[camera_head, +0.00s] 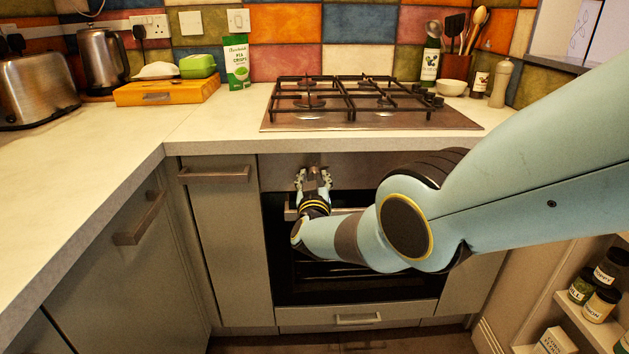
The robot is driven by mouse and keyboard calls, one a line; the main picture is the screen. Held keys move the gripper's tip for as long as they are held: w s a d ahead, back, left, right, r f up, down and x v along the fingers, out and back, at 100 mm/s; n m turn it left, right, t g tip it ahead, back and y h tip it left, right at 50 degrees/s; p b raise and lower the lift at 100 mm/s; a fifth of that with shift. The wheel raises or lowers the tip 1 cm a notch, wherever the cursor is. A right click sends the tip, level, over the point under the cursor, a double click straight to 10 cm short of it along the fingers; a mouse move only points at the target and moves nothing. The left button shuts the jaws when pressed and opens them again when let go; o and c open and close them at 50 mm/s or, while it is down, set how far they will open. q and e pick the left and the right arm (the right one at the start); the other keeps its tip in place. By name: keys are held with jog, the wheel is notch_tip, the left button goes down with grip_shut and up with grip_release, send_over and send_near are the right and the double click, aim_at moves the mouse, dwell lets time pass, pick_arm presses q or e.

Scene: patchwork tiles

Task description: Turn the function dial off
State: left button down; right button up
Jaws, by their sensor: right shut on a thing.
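The oven (285,279) is built in under the hob, with a dark door and a plain metal control panel (275,175) above it. My right arm reaches in from the right, across the oven front. My right gripper (314,174) is at the control panel, its fingers closed around a small dial (314,168). The fingers cover most of the dial, so I cannot read its setting. The rest of the panel to the right is partly hidden by my arm. My left gripper is not in view.
A gas hob (345,118) lies on the worktop above. A toaster (36,92), a kettle (102,62) and a wooden box (166,92) stand at the left. A pepper mill (500,84) stands at the right. Open shelves with jars (600,304) are at the lower right, near my arm.

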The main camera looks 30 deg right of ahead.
jog(key=shift+f, duration=0.1)
dwell(0.3)
jog(key=o, duration=1.1)
jog(key=shift+o, duration=0.2)
jog(key=shift+s, duration=0.1)
jog(key=shift+s+a, duration=0.45)
jog(key=shift+s, duration=0.1)
jog(key=v, duration=1)
jog(key=shift+s, duration=0.2)
jog(key=shift+a, duration=0.15)
